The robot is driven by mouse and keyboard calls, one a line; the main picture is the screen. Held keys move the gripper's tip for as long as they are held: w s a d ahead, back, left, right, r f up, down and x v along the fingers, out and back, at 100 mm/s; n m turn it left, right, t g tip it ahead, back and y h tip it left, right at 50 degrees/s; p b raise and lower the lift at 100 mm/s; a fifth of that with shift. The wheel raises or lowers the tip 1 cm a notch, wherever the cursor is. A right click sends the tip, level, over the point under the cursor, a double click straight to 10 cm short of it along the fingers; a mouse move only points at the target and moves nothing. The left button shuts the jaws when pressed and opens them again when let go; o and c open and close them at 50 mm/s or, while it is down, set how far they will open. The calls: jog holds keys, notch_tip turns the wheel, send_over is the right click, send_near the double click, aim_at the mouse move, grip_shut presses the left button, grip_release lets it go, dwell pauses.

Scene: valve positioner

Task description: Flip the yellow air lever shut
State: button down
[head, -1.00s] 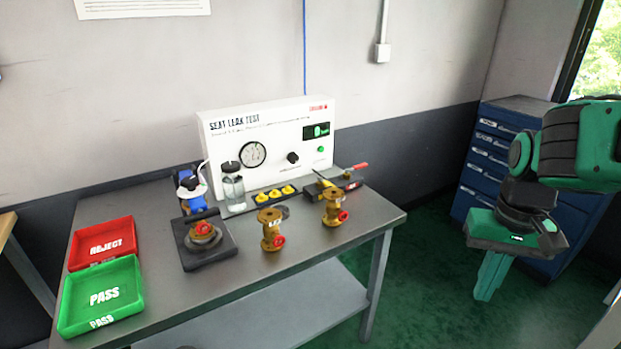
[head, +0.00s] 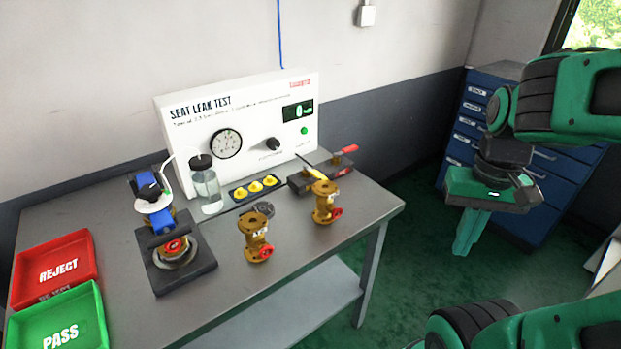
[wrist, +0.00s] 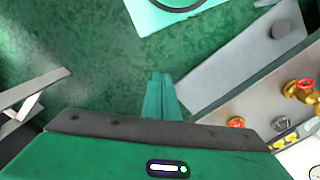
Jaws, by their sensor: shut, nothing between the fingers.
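The yellow air lever (head: 314,171) rises from a dark block at the right end of the bench, beside the test panel. It tilts up to the left and ends in a dark tip. A red-handled lever (head: 343,150) sits on the same block, to its right. My gripper (head: 463,246) hangs off the bench's right side, pointing down, well apart from the lever. In the wrist view my gripper's fingers (wrist: 160,80) are together and empty above the green floor. The yellow lever cannot be made out in the wrist view.
Two brass valves, one central (head: 257,240) and one near the block (head: 325,203), stand on the bench (head: 300,247). A fixture (head: 170,262) with blue parts holds another valve. The test panel (head: 245,130) stands behind. A blue drawer cabinet (head: 455,165) is behind my gripper.

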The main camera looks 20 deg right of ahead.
jog(key=w+a+r+n+t+h, duration=0.1)
jog(key=w+a+n+t+h, duration=0.2)
jog(key=w, duration=1.4)
jog(key=w+a+n+t, duration=0.1)
jog(key=w+a+n, duration=0.1)
jog(key=w+a, duration=0.5)
jog(key=w+a+n+t+h, duration=0.1)
jog(key=w+a, duration=0.6)
jog(key=a, duration=0.7)
jog(key=f+n+t, duration=0.1)
jog(key=n, duration=0.1)
jog(key=shift+n, duration=0.3)
jog(key=shift+w, duration=0.1)
